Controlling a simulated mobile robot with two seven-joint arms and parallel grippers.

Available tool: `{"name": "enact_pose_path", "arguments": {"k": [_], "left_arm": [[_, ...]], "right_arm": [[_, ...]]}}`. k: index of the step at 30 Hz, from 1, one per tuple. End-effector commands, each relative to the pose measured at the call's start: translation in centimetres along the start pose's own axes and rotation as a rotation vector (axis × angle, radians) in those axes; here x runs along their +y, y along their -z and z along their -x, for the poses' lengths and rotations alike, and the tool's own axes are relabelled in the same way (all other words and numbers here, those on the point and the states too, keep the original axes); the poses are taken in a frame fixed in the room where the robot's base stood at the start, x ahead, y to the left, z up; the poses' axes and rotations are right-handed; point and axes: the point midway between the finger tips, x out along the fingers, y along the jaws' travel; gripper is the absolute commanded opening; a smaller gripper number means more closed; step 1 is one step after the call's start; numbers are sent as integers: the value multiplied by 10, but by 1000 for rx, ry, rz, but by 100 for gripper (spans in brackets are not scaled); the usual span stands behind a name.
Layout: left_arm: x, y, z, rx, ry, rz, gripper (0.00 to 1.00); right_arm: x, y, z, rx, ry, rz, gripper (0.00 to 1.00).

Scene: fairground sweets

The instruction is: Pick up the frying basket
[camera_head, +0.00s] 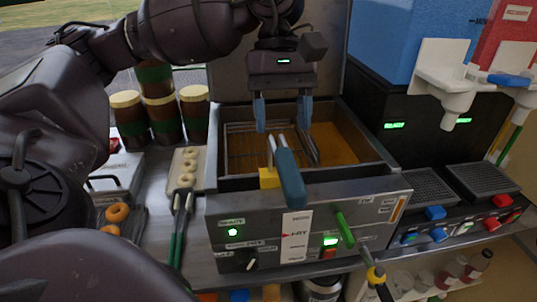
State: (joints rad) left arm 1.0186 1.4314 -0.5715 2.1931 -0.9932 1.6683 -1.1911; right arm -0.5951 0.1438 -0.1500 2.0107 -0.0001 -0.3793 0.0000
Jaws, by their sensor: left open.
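The frying basket is a wire basket (240,146) sitting in the fryer's open oil well, and its wire also shows on the right of my left gripper. Its blue handle (291,182) sticks out over the fryer's front edge towards me. My left gripper (283,116) points down above the well with its two blue fingers apart and nothing between them. In the picture the fingers lie just beyond the metal stem of the handle; the exact height gap is hard to tell. My left arm comes in from the upper left. My right gripper is not in view.
The fryer front (270,250) has a green lit lamp, knobs and a green-handled lever. Jars (165,118) and a tray of rings (186,168) stand left, with tongs (178,230) nearby. Blue and red drink dispensers (390,45) stand right, above dark drip trays (428,188).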

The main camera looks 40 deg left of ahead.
Motion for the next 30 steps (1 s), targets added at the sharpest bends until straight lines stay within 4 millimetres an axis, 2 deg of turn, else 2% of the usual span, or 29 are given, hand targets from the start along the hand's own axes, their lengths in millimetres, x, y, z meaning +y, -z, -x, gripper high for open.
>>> {"name": "enact_pose_path", "arguments": {"k": [5, 15, 25, 30], "left_arm": [[-1, -1, -10, 1, 1, 1, 57], [-4, -8, -51, -1, 1, -1, 57], [-4, -8, -56, 0, -1, 0, 57], [-4, -8, -56, 0, -1, 0, 31]], "right_arm": [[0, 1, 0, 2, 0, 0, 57], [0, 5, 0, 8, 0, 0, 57], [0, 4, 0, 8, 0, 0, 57], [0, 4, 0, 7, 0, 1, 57]]}}
